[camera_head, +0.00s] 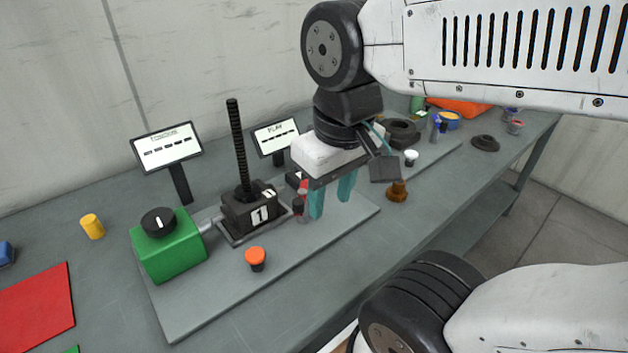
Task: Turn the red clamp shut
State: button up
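My gripper (331,195) points down over the grey board, with its two teal fingers apart and no object visible between them. A small red and dark part (299,207), which looks like the red clamp, stands just left of the left finger, beside the black screw jack marked 1 (258,210). My gripper partly hides it, and I cannot tell whether the finger touches it or how far it is turned. The jack's tall black threaded screw (238,145) stands upright.
A green box with a black knob (168,245) and an orange-topped button (256,258) are on the board (205,305). Two display signs (167,146) (275,134) stand behind. A brown part (397,191) and a white-topped knob (411,157) are to the right.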

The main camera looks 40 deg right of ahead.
aim_at(302, 189)
jog(key=u, duration=0.05)
jog(key=k, duration=1)
jog(key=z, duration=0.45)
jog(key=i, duration=0.65)
jog(key=z, duration=0.15)
